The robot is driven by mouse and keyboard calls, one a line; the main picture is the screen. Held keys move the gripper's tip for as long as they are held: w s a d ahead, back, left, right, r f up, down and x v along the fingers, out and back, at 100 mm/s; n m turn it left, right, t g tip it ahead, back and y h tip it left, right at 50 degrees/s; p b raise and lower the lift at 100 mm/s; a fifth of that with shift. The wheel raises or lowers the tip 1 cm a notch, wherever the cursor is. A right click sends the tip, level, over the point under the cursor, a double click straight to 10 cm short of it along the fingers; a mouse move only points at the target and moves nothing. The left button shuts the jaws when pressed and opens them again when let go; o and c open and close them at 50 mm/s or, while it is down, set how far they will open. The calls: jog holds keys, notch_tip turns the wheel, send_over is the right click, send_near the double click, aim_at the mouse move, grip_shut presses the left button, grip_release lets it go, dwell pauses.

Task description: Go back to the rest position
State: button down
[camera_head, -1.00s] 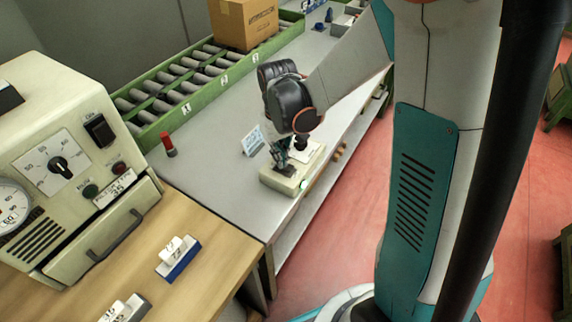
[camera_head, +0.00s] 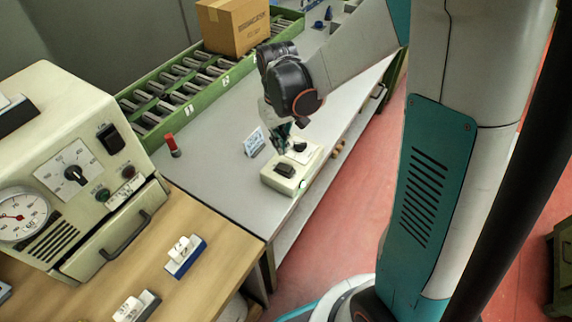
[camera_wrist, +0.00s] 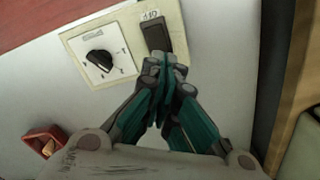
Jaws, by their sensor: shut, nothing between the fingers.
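My gripper (camera_head: 280,148) is over the grey bench, beside and above a small cream control box (camera_head: 282,184) with a dark switch and a dark knob. In the wrist view my gripper (camera_wrist: 168,66) has its fingers together and holds nothing. The control box also shows there (camera_wrist: 88,32), with its black knob and dark rocker switch just beyond the fingertips. I cannot tell whether the fingertips touch it.
A roller conveyor (camera_head: 181,116) with a cardboard box (camera_head: 234,27) runs behind. A cream machine (camera_head: 60,130) stands left on a wooden table (camera_head: 222,260).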

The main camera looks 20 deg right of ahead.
dwell(0.4)
jog(key=s+r+m+t, duration=0.1)
jog(key=s+r+t, duration=0.6)
jog(key=s+r, duration=0.8)
dwell(6.1)
